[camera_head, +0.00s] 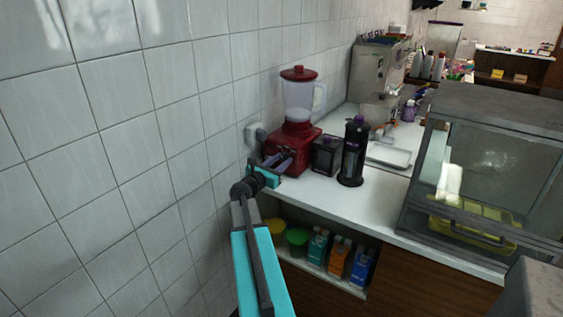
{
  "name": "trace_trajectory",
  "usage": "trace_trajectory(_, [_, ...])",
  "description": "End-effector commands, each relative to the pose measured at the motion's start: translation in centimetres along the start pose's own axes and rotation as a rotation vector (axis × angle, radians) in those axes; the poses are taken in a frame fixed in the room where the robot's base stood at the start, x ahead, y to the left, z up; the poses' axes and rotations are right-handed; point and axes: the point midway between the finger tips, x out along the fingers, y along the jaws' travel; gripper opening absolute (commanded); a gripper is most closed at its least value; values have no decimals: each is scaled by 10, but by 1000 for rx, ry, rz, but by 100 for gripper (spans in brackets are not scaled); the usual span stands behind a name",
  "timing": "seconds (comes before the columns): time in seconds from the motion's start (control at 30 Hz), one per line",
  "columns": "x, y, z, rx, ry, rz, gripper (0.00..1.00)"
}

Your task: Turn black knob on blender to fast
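A red blender (291,157) with a clear jug (299,101) and a red lid stands on the white counter against the tiled wall. My arm reaches up from the bottom of the view. My gripper (278,160) is at the lower front of the blender base, with its dark fingers close to or touching the front face. The fingers appear slightly apart, but it is too small to tell if they hold anything. The black knob cannot be made out; it is likely hidden behind the fingers.
A dark box (326,156) and a black bottle (353,152) stand just right of the blender. A wall socket (252,133) is to its left. A glass display case (490,180) is at the right. Cartons (338,257) and tubs fill the shelf below the white counter (385,205).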

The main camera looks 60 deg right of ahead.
Motion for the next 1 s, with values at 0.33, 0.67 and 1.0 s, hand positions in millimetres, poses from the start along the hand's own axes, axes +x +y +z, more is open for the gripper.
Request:
trace_trajectory(0.33, [0,0,-1,14,0,0,10])
trace_trajectory(0.67, [1,-2,-3,115,-1,-2,10])
trace_trajectory(1.0, [1,-2,-5,325,-2,-3,10])
